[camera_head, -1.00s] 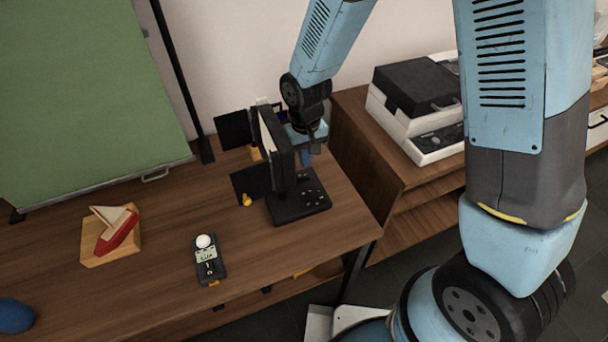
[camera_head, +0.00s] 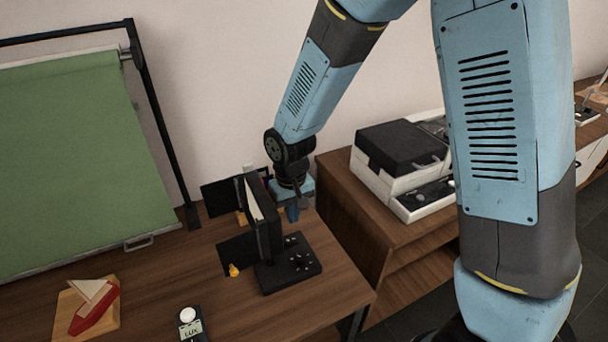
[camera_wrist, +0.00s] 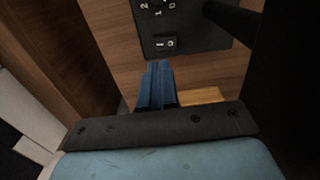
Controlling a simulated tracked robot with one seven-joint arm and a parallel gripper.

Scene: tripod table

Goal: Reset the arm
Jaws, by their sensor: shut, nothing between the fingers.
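My gripper shows in the wrist view (camera_wrist: 158,85) as two blue fingers pressed together with nothing between them. It points toward the wooden table top, just below a black switch panel with white marks (camera_wrist: 180,25). In the head view my gripper (camera_head: 292,213) is partly hidden behind the upright black panel light (camera_head: 262,225) on the table. My blue arm reaches from the upper right down to it. I cannot tell whether the gripper touches the light.
The wooden table (camera_head: 190,265) also holds a toy sailboat (camera_head: 88,305) and a light meter (camera_head: 191,325). A green screen (camera_head: 75,170) on a black frame stands at the left. A wooden shelf (camera_head: 350,215) with a black-and-white case (camera_head: 400,150) stands right of the table.

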